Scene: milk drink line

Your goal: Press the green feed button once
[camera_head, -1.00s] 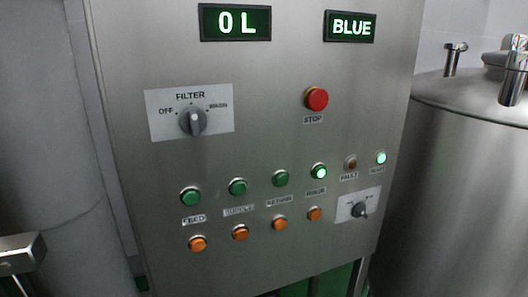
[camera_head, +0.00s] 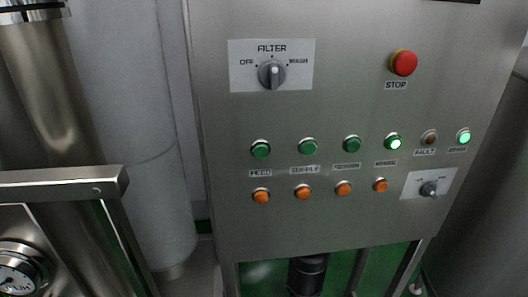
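The green feed button (camera_head: 261,149) is the leftmost in the row of green buttons on the steel control panel (camera_head: 350,110). A small label reading FEED (camera_head: 260,173) sits just below it. The button is unlit, and nothing touches or covers it. Neither of my grippers shows in the head view.
Other green buttons (camera_head: 308,146) run to the right, one lit (camera_head: 393,142). Orange buttons (camera_head: 261,196) sit below. The filter knob (camera_head: 272,74) and red stop button (camera_head: 403,63) are above. A steel frame with a gauge (camera_head: 18,270) stands at left.

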